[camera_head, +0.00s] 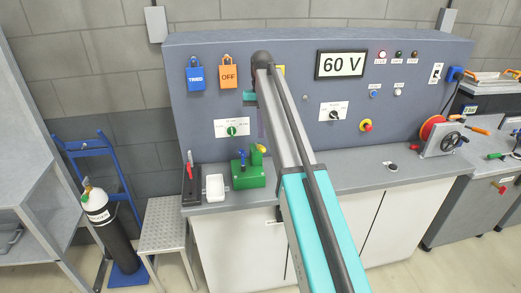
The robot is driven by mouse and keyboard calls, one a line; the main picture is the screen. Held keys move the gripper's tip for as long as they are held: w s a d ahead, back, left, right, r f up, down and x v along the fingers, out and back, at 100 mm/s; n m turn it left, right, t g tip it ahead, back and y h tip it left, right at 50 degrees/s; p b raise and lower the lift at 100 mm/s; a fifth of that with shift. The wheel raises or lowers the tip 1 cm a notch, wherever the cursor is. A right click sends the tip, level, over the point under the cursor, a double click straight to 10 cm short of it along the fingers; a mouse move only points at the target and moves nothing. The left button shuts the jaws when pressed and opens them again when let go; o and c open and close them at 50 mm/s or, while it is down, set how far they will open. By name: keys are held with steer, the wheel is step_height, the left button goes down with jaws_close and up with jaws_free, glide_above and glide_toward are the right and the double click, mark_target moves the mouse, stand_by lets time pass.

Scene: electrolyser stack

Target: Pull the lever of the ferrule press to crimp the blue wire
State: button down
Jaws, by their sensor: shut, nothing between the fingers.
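The green ferrule press (249,174) stands on the left part of the bench. A yellow knob (262,148) shows at its top right, close to my arm; I cannot tell whether it is the lever's end. A small blue piece (241,155) stands at the press's upper left, and I cannot tell whether it is the blue wire. My arm reaches up across the middle of the view. A teal part of my wrist (249,97) shows above the press. My gripper (261,123) is mostly hidden by the arm, shut and empty, above the press and apart from it.
A white tray (215,187) and a dark stand with a red-handled tool (190,172) are left of the press. A blue panel with locks, dials and a 60 V display (341,64) rises behind. A red wire spool (433,128) stands right. The bench right of my arm is mostly clear.

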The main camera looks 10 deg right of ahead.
mark_target(261, 148)
steer(key=shift+s+f, duration=0.15)
steer(key=shift+f, duration=0.75)
steer(key=shift+s+f, duration=0.1)
steer(key=shift+f, duration=0.9)
steer(key=shift+f+b, duration=0.65)
steer(key=shift+f, duration=1.55)
steer(key=shift+w, duration=0.1)
steer(key=shift+w+d+r+p, duration=0.15)
steer(key=shift+w+r+p, duration=0.1)
steer(key=shift+w, duration=0.5)
steer(key=shift+w+d+r+p, duration=0.15)
steer(key=shift+w+r, duration=0.1)
steer(key=shift+w, duration=0.45)
